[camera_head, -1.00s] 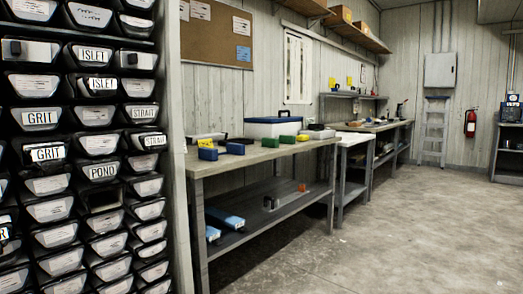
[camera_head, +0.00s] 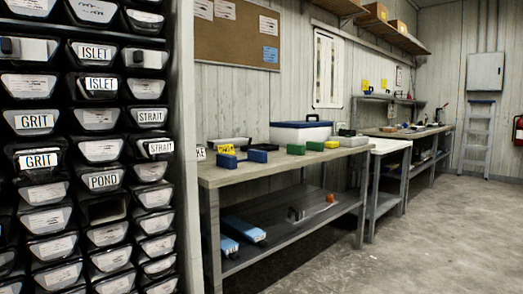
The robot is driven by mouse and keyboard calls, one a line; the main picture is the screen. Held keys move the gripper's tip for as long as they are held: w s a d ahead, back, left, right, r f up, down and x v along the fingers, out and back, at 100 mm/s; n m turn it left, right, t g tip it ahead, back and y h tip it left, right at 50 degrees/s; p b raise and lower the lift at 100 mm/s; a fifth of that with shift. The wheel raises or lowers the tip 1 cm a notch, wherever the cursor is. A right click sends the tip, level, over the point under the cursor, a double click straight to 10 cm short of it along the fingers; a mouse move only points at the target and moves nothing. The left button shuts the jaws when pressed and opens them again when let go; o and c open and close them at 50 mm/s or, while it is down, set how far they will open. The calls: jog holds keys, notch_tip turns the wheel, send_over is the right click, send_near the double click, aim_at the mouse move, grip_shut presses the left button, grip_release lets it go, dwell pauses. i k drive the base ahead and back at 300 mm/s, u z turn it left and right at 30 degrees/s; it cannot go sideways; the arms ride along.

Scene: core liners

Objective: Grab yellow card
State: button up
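Two small upright yellow things that look like cards stand at the back: one yellow card (camera_head: 365,85) and another (camera_head: 384,84) to its right, by the raised shelf of the far bench. They are too small to read. On the near bench, a yellow piece (camera_head: 226,149) shows at the left behind a blue block (camera_head: 228,161), and a yellow block (camera_head: 332,144) sits farther right. I cannot tell whether either is a card. My gripper is not in view.
A rack of labelled black bins (camera_head: 100,145) fills the left side. The near bench (camera_head: 215,177) holds blue and green blocks and a white cooler (camera_head: 300,133). Blue boxes (camera_head: 243,228) lie on its lower shelf. The concrete floor (camera_head: 430,240) at right is clear.

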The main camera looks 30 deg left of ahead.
aim_at(224, 149)
jog(key=u, duration=0.1)
jog(key=i, duration=1.35)
jog(key=u, duration=1.25)
jog(key=i, duration=0.85)
jog(key=u, duration=0.95)
